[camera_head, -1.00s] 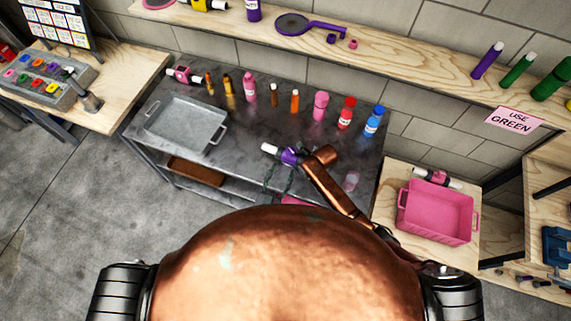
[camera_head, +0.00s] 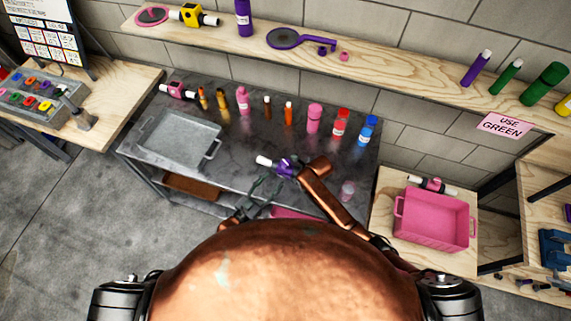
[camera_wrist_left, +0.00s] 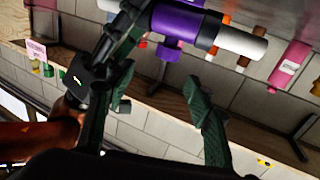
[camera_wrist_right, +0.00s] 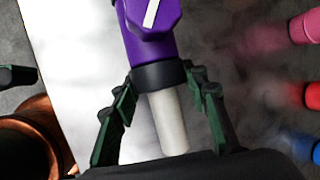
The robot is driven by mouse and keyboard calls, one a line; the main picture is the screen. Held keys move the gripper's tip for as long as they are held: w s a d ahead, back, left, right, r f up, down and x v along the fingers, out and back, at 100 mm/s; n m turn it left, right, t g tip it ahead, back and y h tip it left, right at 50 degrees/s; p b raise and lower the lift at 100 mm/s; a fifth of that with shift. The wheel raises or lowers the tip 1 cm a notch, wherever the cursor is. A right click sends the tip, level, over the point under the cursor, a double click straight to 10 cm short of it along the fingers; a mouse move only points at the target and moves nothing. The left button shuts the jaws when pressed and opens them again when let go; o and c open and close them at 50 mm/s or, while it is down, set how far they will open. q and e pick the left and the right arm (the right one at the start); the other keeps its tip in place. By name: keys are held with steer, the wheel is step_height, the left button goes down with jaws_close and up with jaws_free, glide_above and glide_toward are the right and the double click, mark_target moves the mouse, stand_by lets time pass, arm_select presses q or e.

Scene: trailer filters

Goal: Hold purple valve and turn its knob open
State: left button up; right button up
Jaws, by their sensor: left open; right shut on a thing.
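The purple valve (camera_head: 287,167) is held above the front of the grey metal table. One white pipe end (camera_head: 264,161) points left. My right gripper (camera_wrist_right: 162,78) is shut on the valve's dark collar, beside its other white end (camera_wrist_right: 168,122). The purple knob with a white stripe (camera_wrist_right: 150,14) shows at the top of the right wrist view. My left gripper (camera_head: 264,188) is open and empty, just below and left of the valve. In the left wrist view the valve body (camera_wrist_left: 182,22) lies beyond my open left fingers (camera_wrist_left: 160,82), apart from them.
The metal table (camera_head: 235,160) bears a grey tray (camera_head: 175,140) and a back row of bottles, including a red one (camera_head: 340,125) and a blue one (camera_head: 367,130). A pink crate (camera_head: 432,220) stands at right. A wooden shelf (camera_head: 390,65) runs along the wall.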

mark_target(283, 166)
arm_select(q)
steer(key=shift+m+g+h, duration=0.3)
steer(key=shift+g, duration=0.1)
steer(key=x, duration=0.7)
steer(key=w+a+x, duration=0.1)
steer(key=x, duration=0.3)
steer(key=shift+w+f, duration=0.15)
steer(key=shift+c, duration=0.6)
steer(key=c, duration=1.1)
